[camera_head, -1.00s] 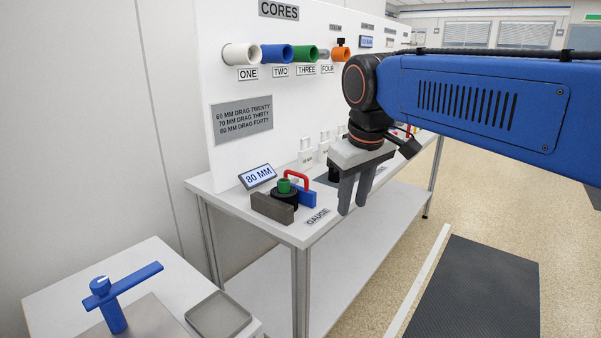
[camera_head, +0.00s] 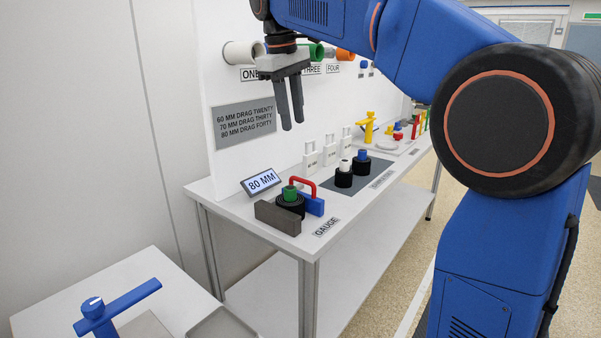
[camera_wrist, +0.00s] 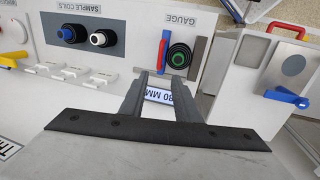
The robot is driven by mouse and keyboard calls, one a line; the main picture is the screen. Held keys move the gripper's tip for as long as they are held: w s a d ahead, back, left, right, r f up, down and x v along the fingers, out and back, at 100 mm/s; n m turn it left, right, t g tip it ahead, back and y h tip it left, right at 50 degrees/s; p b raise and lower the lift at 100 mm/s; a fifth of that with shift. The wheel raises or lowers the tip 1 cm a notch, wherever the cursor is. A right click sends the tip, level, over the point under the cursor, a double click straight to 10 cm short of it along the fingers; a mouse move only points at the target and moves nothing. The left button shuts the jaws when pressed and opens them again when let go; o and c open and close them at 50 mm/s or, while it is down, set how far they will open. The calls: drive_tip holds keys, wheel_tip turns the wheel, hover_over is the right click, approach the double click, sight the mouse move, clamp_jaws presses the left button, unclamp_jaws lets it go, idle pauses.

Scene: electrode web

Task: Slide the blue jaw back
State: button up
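The blue jaw (camera_head: 313,204) with its red handle (camera_head: 303,181) stands on the gauge at the bench's near end. A black coil with a green core (camera_head: 289,194) sits between it and the dark grey fixed jaw (camera_head: 278,217). Whether both jaws touch the coil is unclear. The display (camera_head: 262,180) reads 80 MM. My gripper (camera_head: 292,127) is open and empty, pointing down, well above the gauge. In the wrist view, the red handle (camera_wrist: 162,50) and the coil (camera_wrist: 179,56) lie beyond my fingertips (camera_wrist: 162,78).
Two sample coils (camera_head: 352,170) stand on a dark mat, with white labelled tags behind. The upright panel with core pegs (camera_head: 240,53) rises behind the gauge. A small side table (camera_head: 60,290) holds a blue-handled device and a grey tray (camera_head: 222,325).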

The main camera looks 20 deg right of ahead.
sight(301, 180)
drive_tip(key=d+f, duration=0.1)
drive_tip(key=f, duration=0.4)
drive_tip(key=w+f, duration=0.1)
drive_tip(key=f, duration=0.4)
drive_tip(key=d+f, duration=0.1)
drive_tip(key=f, duration=0.5)
drive_tip(key=shift+w+d+f, duration=0.1)
drive_tip(key=shift+w+d, duration=0.25)
drive_tip(key=shift+w, duration=0.05)
clamp_jaws()
